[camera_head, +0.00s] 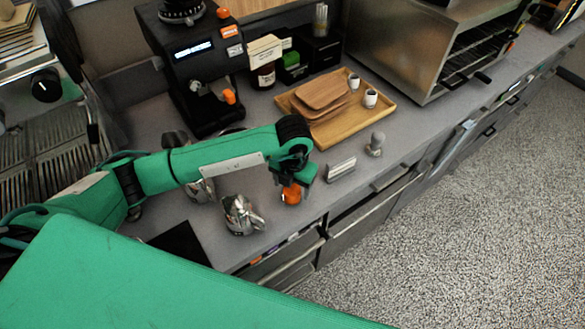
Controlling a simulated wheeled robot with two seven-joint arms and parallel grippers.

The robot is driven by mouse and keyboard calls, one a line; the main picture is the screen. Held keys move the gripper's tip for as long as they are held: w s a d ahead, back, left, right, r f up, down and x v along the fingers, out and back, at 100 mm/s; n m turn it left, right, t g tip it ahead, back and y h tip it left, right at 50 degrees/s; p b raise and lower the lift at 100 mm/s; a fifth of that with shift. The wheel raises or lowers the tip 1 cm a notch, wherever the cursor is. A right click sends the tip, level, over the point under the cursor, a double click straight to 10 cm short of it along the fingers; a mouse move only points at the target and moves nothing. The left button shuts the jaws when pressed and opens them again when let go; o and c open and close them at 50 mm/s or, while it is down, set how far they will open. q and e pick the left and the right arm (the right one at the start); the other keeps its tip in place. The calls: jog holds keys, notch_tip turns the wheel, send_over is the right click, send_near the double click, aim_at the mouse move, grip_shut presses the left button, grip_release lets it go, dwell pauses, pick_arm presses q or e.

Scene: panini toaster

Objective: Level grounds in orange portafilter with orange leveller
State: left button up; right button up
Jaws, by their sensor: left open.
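A small orange object (292,195), which looks like the orange leveller, sits on the grey counter near its front edge. My left gripper (293,187) points down from above, right at this orange object; its fingers are open and partly hide it. I cannot tell whether they touch it. An orange part (229,96) shows at the front of the black grinder, below its spout; it may be the handle of the orange portafilter, but it is too small to be sure. No coffee grounds can be made out. My right gripper is not in view.
Metal jugs (240,215) stand left of the gripper. A small white holder (341,169) and a grey tamper-like piece (375,145) are to its right. The black grinder (196,60), a wooden tray (384,104) with boards and cups, and a steel toaster oven (405,50) stand behind.

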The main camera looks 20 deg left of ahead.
pick_arm(q)
jog(key=shift+f, duration=1.1)
jog(key=c, duration=0.9)
jog(key=o, duration=0.3)
jog(key=c, duration=0.6)
jog(key=shift+c, duration=0.2)
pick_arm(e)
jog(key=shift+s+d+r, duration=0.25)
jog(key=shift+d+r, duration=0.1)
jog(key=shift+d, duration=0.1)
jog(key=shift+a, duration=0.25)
pick_arm(q)
jog(key=shift+r, duration=0.1)
